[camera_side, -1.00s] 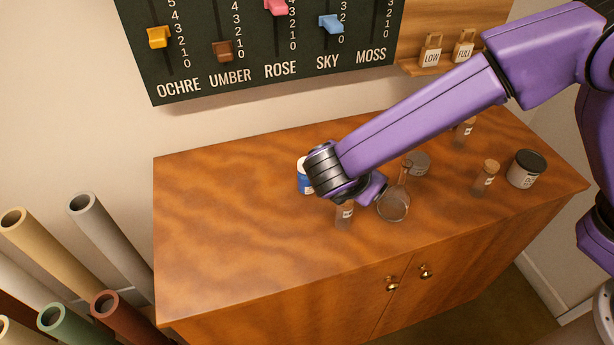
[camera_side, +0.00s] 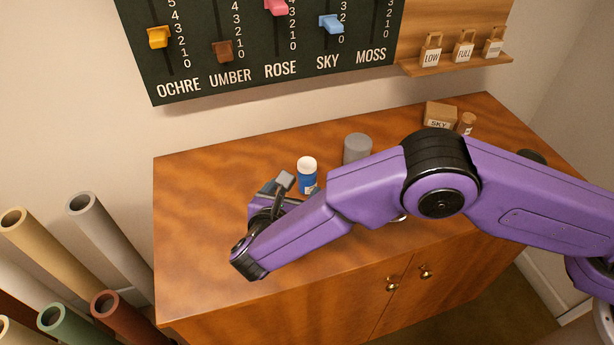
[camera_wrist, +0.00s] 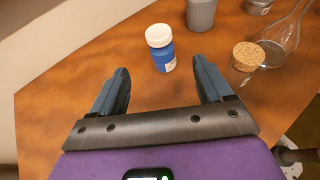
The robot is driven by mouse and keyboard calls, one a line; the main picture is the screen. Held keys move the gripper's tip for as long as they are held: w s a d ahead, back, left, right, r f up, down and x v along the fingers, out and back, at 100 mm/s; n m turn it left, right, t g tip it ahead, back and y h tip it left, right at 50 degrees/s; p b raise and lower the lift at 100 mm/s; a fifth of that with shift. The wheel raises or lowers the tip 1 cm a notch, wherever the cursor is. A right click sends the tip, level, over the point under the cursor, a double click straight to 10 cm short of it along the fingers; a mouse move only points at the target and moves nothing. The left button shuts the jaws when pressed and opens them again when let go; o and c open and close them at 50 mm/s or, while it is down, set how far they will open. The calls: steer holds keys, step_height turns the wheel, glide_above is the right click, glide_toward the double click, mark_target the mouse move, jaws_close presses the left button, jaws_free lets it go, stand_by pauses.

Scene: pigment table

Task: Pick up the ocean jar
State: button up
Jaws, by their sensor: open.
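A blue jar with a white lid (camera_side: 307,178) stands upright on the wooden cabinet top, with a pale label low on its side; its writing is too small to read. It is the only blue jar in view. In the wrist view the blue jar (camera_wrist: 162,50) stands ahead of my gripper (camera_wrist: 162,82), roughly centred between the two fingers and beyond their tips. My gripper (camera_side: 280,183) is open and empty, low over the cabinet and just left of the jar in the side view.
A grey cylinder (camera_side: 357,149) stands right of the jar. A corked vial (camera_wrist: 247,56) and a glass flask (camera_wrist: 285,38) are at right in the wrist view. A box marked SKY (camera_side: 440,114) sits at the back right. The cabinet top's left part (camera_side: 195,220) is clear.

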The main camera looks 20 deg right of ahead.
mark_target(304, 173)
steer(key=x, duration=1.1)
steer(key=shift+w+d, duration=0.15)
steer(key=c, duration=1.1)
